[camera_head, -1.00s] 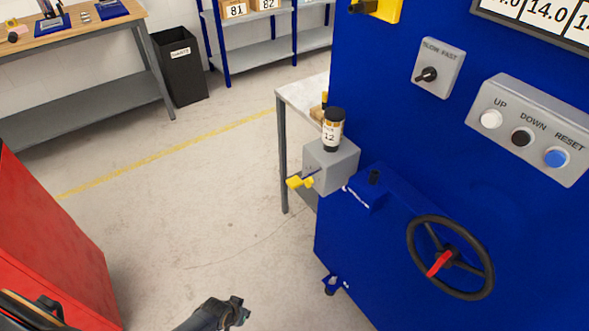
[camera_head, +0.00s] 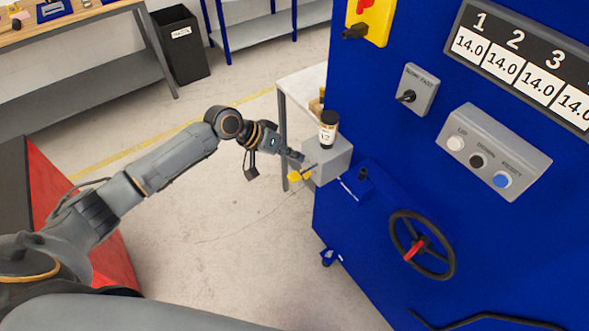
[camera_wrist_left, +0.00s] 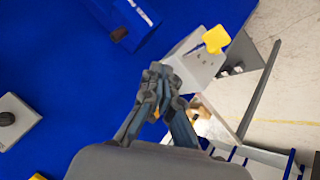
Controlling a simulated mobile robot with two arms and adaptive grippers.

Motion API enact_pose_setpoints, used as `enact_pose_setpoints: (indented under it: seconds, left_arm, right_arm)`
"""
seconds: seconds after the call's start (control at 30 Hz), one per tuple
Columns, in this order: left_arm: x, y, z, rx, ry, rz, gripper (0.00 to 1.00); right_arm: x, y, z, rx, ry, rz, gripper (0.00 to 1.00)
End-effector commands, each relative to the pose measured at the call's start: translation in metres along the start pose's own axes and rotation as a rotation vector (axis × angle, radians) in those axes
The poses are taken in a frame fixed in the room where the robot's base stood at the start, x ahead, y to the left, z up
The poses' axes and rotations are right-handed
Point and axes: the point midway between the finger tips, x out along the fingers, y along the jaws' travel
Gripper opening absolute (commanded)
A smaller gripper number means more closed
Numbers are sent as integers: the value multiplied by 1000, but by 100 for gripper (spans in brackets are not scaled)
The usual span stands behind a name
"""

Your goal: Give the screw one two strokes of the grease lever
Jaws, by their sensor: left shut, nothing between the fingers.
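The grease unit is a grey box (camera_head: 328,162) on the left side of the blue machine, with a dark-capped bottle labelled 12 (camera_head: 327,131) upright on top. Its lever has a yellow handle (camera_head: 299,176) sticking out to the left, low on the box. In the left wrist view the yellow handle (camera_wrist_left: 215,39) shows up and right of the fingers, apart from them. My left gripper (camera_head: 297,157) is shut and empty, close to the box's left side and just above the handle; its fingertips (camera_wrist_left: 160,76) meet in the wrist view. My right gripper is not in view.
The blue machine carries a black handwheel (camera_head: 422,245), a button panel (camera_head: 495,160), a slow/fast switch (camera_head: 415,90) and a number display (camera_head: 520,60). A pale table (camera_head: 303,88) stands behind the box. A red cabinet (camera_head: 50,180) is at left. Floor between is clear.

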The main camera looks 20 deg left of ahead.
Motion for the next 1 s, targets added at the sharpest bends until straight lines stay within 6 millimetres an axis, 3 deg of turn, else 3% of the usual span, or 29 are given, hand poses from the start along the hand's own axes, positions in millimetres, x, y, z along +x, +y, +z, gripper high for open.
enact_pose_setpoints:
  seconds: [0.2, 0.63, 1.0]
  left_arm:
    - [-8, -14, -18, -44, 29, 0, 0]
    - [-4, -17, -15, -44, 30, 0, 0]
    - [27, -39, 7, -44, 31, -2, 0]
  right_arm:
    - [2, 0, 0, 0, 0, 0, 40]
    - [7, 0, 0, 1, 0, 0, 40]
    - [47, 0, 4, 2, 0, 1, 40]
